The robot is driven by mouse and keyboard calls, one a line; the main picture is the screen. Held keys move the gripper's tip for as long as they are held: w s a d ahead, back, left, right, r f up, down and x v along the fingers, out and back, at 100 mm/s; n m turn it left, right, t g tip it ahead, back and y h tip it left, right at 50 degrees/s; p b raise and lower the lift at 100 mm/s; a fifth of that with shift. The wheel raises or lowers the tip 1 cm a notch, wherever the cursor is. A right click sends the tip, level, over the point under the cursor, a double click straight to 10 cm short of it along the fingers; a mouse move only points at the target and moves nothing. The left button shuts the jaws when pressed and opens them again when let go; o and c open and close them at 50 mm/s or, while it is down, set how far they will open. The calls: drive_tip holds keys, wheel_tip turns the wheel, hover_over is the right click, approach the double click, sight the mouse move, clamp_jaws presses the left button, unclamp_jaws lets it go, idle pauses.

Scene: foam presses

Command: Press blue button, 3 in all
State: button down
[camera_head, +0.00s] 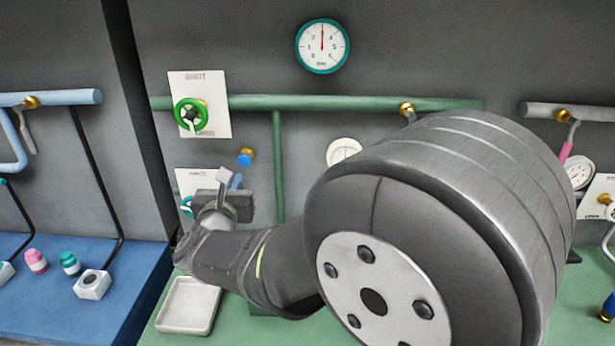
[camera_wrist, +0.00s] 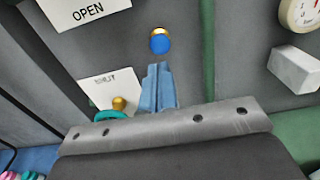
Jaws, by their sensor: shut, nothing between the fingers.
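The blue button (camera_head: 245,158) is a small round knob in a brass collar on the grey back wall. It also shows in the wrist view (camera_wrist: 160,44), just beyond my fingertips. My gripper (camera_head: 237,179) is shut and empty, with its blue fingers (camera_wrist: 155,70) together. In the head view the fingertips are just below and slightly left of the button. A narrow strip of wall shows between the fingertips and the button in the wrist view, so they look apart. The depth of the gap is hard to tell.
A green wheel (camera_head: 191,114) on a white placard is up and left of the button. A green pipe (camera_head: 300,103) crosses above it. A teal-rimmed gauge (camera_head: 322,46) hangs higher. A white tray (camera_head: 188,305) lies on the green bench. My arm hides much of the right side.

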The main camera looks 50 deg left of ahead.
sight(244, 161)
drive_tip(key=x, duration=0.6)
drive_tip(key=shift+w+a, duration=0.2)
